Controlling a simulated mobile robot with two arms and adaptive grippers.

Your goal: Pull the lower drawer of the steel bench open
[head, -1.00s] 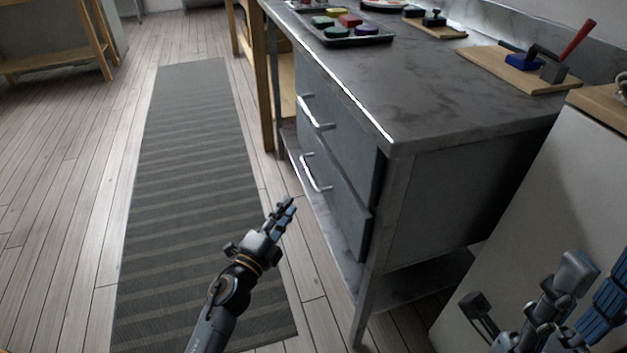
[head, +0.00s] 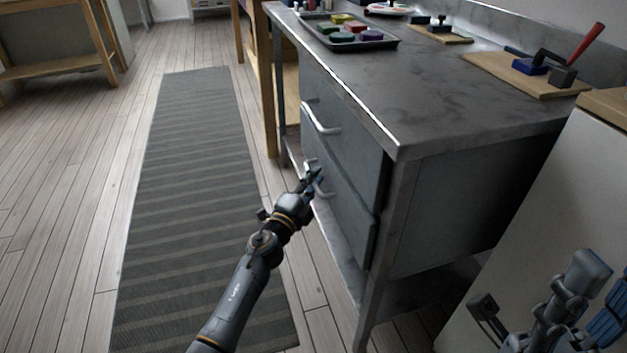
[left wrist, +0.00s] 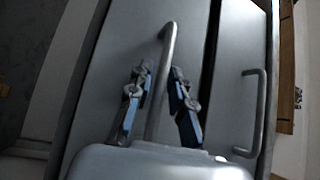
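The steel bench (head: 440,150) has two grey drawers on its left-facing front. The lower drawer (head: 348,210) looks shut, and its bar handle (head: 322,190) is partly hidden by my left gripper (head: 316,178). In the left wrist view my left gripper (left wrist: 158,95) is open. The lower handle (left wrist: 160,80) runs between its two fingers, with a gap visible on both sides. The upper drawer (head: 345,135) is shut, with its own handle (head: 320,120). My right gripper (head: 595,295) is at the lower right, fingers apart, empty, partly cut off by the frame edge.
A tray (head: 385,44) of coloured blocks and wooden boards (head: 490,62) with tools stand on the bench top. A light cabinet (head: 540,210) is at the right. A striped mat (head: 190,200) covers the clear floor left of the bench.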

